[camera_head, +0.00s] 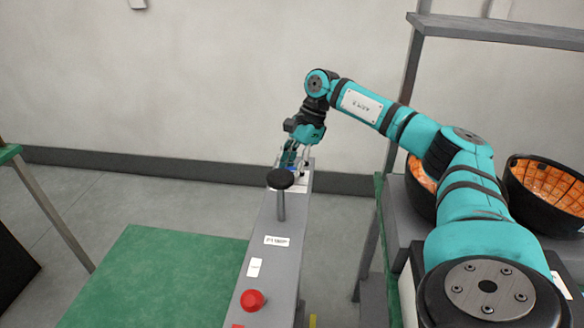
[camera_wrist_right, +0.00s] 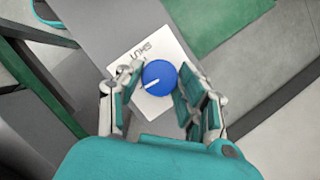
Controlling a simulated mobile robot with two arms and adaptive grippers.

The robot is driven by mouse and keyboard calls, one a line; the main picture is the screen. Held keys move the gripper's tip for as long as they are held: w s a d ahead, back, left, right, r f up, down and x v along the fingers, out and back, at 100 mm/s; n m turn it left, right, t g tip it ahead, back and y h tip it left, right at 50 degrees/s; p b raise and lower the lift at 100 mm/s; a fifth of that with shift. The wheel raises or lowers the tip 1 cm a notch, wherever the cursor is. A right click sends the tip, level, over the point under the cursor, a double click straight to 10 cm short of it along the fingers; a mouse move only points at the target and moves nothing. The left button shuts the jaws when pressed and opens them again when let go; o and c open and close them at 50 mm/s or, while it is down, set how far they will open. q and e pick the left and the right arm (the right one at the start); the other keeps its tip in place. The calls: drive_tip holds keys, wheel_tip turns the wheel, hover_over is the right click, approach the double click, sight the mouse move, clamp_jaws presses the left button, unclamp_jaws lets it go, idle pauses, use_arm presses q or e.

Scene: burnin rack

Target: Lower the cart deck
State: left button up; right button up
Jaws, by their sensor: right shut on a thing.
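The cart has a long grey panel (camera_head: 269,255) with a green deck (camera_head: 160,280) low on its left side. A round blue knob with a white pointer line (camera_wrist_right: 158,74) sits on a white lettered plate (camera_wrist_right: 175,45) at the panel's far end. My right gripper (camera_wrist_right: 160,84) has its fingers on either side of this knob and is shut on it. In the head view the right gripper (camera_head: 294,163) is at the far end of the panel, and its fingers largely hide the knob. My left gripper is out of view.
A black mushroom-shaped handle (camera_head: 281,180) stands up from the panel, nearer than my right gripper. A red button (camera_head: 252,300) is at the near end. Black bowls with orange-patterned insides (camera_head: 548,190) stand on a grey rack at the right.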

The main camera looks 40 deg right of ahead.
drive_tip(key=m+t, duration=0.1)
drive_tip(key=m, duration=0.2)
drive_tip(key=shift+s+m+h, duration=0.1)
drive_tip(key=shift+m+h, duration=0.2)
drive_tip(key=shift+m, duration=0.1)
drive_tip(key=m+t, duration=0.1)
drive_tip(key=m, duration=0.1)
drive_tip(key=m+h+b, duration=0.1)
drive_tip(key=m, duration=0.1)
drive_tip(key=shift+a+m+t, duration=0.1)
drive_tip(key=shift+m+t, duration=0.2)
drive_tip(key=shift+t, duration=0.1)
drive_tip(key=m+h, duration=0.1)
drive_tip(key=m, duration=0.1)
drive_tip(key=m+h+b, duration=0.1)
drive_tip(key=m, duration=0.2)
drive_tip(key=shift+a+t, duration=0.1)
drive_tip(key=shift+t, duration=0.3)
drive_tip(key=shift+r+m+h+b, duration=0.15)
drive_tip(key=shift+m+h+b, duration=0.35)
drive_tip(key=shift+m, duration=1.1)
drive_tip(key=o, duration=1.1)
drive_tip(key=v, duration=1.2)
drive_tip(key=shift+a, duration=0.25)
